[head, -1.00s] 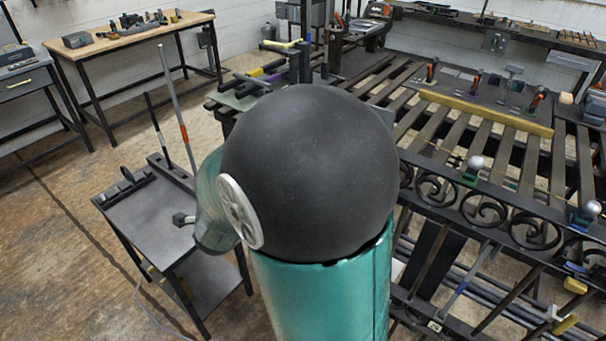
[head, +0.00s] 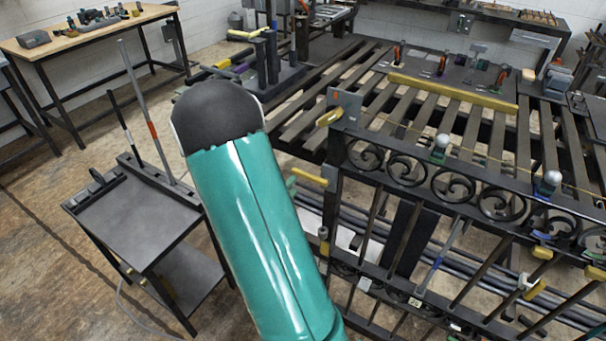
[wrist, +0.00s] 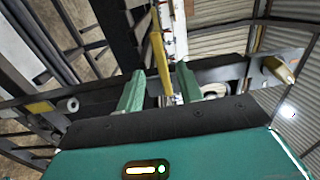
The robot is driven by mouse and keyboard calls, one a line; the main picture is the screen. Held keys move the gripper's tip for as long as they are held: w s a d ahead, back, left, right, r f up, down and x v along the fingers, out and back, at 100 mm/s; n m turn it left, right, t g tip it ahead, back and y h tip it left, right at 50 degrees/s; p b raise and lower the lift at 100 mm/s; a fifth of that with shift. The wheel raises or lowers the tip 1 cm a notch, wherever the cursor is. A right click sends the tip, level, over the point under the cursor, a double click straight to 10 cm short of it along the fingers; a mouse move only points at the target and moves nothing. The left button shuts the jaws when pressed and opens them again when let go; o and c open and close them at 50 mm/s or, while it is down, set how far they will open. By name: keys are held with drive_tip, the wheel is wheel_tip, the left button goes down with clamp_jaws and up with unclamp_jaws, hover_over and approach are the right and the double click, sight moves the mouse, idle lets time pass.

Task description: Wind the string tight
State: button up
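A thin yellowish string (head: 405,126) runs along the top of the black scroll gate (head: 420,190) in the head view. It passes posts with white balls, a nearer-middle one (head: 441,141) and one at right (head: 551,178). A grey plate (head: 345,103) with a yellow-handled part (head: 329,117) stands at the gate's left end. My gripper (wrist: 160,85) shows in the wrist view with its two green fingers apart. A yellow bar (wrist: 157,52) shows in the gap between them; I cannot tell whether it touches either finger. My gripper is outside the head view.
A slatted bench (head: 450,110) with a yellow bar (head: 452,92) lies behind the gate. A dark cart (head: 140,215) with upright rods stands at left. A wooden-topped table (head: 85,38) is at back left. Open floor lies left of the cart.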

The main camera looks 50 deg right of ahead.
sight(301, 176)
drive_tip(key=d, duration=0.7)
drive_tip(key=shift+w+d, duration=0.2)
drive_tip(key=shift+w, duration=0.2)
clamp_jaws()
